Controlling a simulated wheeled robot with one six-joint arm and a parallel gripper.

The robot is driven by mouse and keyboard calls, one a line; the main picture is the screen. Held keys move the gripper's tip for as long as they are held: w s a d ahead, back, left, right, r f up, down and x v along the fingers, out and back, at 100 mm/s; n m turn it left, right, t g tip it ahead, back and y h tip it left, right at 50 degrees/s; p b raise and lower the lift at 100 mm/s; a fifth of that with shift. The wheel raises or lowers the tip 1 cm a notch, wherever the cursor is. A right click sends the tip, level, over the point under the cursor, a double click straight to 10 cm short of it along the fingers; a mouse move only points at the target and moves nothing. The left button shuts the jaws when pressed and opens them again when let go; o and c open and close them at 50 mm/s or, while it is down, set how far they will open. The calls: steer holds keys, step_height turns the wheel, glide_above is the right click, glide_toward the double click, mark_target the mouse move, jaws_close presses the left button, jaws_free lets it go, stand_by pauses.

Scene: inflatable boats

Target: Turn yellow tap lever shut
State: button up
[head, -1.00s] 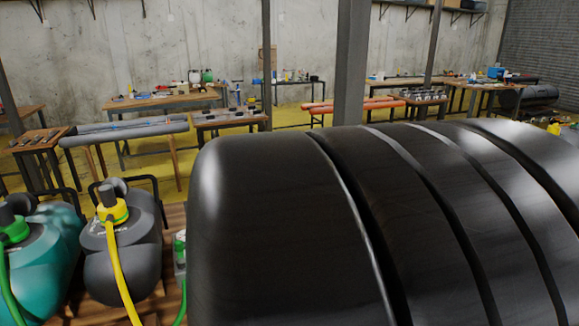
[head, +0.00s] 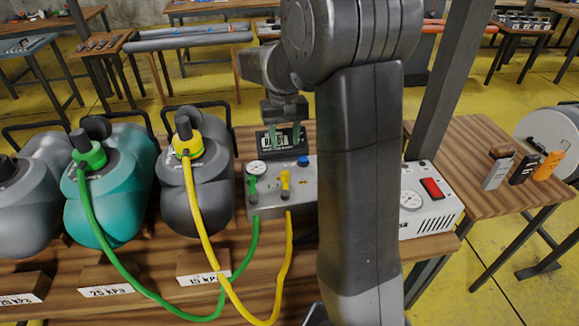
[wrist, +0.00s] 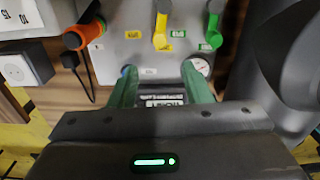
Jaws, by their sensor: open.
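A grey tap box (head: 265,205) stands on the wooden bench. Its yellow tap lever (head: 285,181) lies in line with the yellow hose below it, left of my arm. It also shows in the wrist view (wrist: 160,31), upper middle, pointing along the picture's height. A green lever (wrist: 213,30) is beside it, similarly aligned. My gripper (head: 284,138) is open and empty, with green fingers (wrist: 160,78) spread apart. It is over the back edge of the box, behind the yellow lever and not touching it.
A pressure gauge (head: 257,169) and a blue knob (head: 303,161) are on the box. An orange fitting (wrist: 83,36) is beside the yellow lever. A white device (head: 428,205) is right of my arm.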

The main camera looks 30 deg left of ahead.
mark_target(285, 173)
step_height(285, 173, down, 12)
steer(key=shift+r+p, duration=0.1)
steer(key=shift+p, duration=0.2)
